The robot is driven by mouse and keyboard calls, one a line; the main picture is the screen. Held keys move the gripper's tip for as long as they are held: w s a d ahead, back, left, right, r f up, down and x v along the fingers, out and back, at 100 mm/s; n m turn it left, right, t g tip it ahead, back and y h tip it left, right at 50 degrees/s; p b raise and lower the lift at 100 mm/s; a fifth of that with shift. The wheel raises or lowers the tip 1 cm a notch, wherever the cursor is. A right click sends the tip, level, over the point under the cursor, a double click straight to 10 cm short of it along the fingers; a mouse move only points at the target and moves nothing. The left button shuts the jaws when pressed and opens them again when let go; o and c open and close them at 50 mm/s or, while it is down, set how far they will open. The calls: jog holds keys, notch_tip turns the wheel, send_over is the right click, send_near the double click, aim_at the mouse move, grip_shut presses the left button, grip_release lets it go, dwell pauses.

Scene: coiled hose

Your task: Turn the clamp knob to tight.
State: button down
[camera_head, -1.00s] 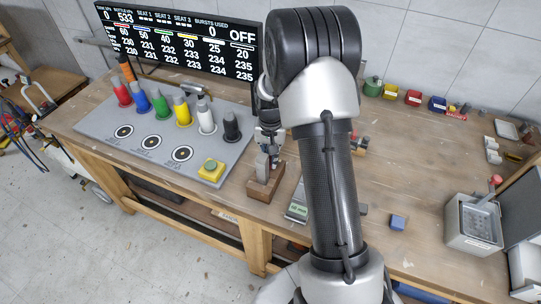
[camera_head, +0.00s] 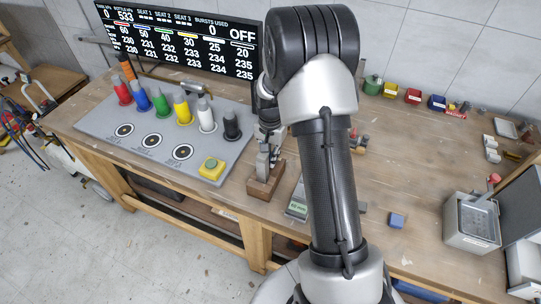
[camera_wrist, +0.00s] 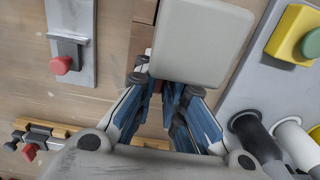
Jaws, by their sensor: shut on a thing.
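My gripper (camera_head: 266,152) is lowered at a small wooden block (camera_head: 265,187) on the workbench. Its blue-padded fingers (camera_wrist: 170,108) are shut on a light grey, rounded block-like piece (camera_wrist: 203,38), which stands at the wooden block. The grip itself is partly hidden behind this piece in the wrist view. A red knob (camera_wrist: 62,65) sits on a grey bracket and plate (camera_wrist: 72,18), apart from my gripper, at the left of the wrist view. I cannot tell which part is the clamp knob; no tight marking is readable.
A grey board (camera_head: 92,128) with coloured cones and a yellow box with a green button (camera_head: 212,168) lies left of my gripper. A device with a green display (camera_head: 297,208) is close on the right. My arm hides the bench middle. A metal bin (camera_head: 470,240) stands far right.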

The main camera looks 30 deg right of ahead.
jog(key=c, duration=1.7)
grip_release()
jog(key=shift+o, duration=0.2)
notch_tip(320, 180, up, 12)
